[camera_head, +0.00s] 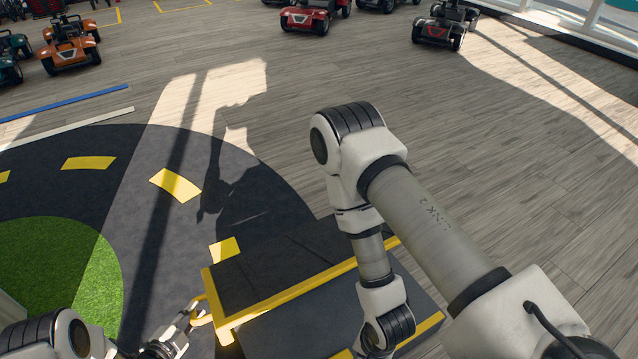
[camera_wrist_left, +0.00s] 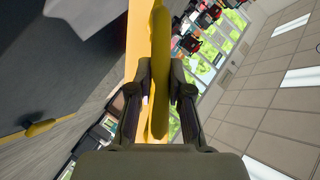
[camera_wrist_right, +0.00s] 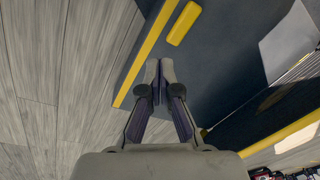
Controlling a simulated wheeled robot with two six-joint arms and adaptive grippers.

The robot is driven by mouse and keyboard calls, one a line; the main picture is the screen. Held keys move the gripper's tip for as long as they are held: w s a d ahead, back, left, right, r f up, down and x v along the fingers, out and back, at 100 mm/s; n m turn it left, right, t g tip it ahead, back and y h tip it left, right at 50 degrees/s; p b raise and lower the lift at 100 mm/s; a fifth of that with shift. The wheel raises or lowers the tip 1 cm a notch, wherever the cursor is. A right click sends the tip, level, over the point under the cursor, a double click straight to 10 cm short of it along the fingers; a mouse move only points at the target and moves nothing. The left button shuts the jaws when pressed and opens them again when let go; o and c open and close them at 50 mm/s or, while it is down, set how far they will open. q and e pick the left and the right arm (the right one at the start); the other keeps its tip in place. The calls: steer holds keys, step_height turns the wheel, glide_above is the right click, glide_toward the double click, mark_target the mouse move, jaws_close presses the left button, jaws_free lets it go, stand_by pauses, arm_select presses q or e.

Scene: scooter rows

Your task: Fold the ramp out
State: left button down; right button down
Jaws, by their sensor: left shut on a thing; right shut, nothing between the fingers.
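The ramp (camera_head: 315,325) shows at the bottom middle of the head view as dark grey panels with yellow edges. My left gripper (camera_head: 192,318) is at its left side, shut on a yellow handle (camera_head: 203,308). In the left wrist view the yellow handle (camera_wrist_left: 160,60) stands between the fingers, beside a yellow edge and a dark panel. My right gripper (camera_wrist_right: 159,70) is shut and empty, over or against a dark panel with a yellow edge (camera_wrist_right: 150,50) and a short yellow bar (camera_wrist_right: 184,22). In the head view its fingers are hidden or out of frame.
A dark round mat (camera_head: 240,190) with yellow dashes and a green patch (camera_head: 55,265) lies on the left. Blue and white strips lie beyond it. Orange (camera_head: 70,45), red (camera_head: 312,16) and dark (camera_head: 445,25) scooters stand far back. The wooden floor between is clear.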

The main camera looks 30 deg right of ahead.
arm_select(q)
steer(key=shift+w+r, duration=0.1)
steer(key=shift+w, duration=0.05)
arm_select(e)
steer(key=w+d+r+m+t, duration=0.3)
steer(key=w+d+r+m, duration=0.15)
steer(key=m, duration=0.75)
steer(key=w+d+r+m+t, duration=0.35)
steer(key=d+m, duration=0.25)
steer(key=m, duration=0.6)
steer(key=x, duration=1.1)
steer(key=r, duration=0.1)
steer(key=w+r, duration=0.1)
steer(key=r+g, duration=0.1)
steer(key=shift+w+d+r, duration=0.15)
steer(key=shift+w+d, duration=0.1)
steer(key=shift+w, duration=0.1)
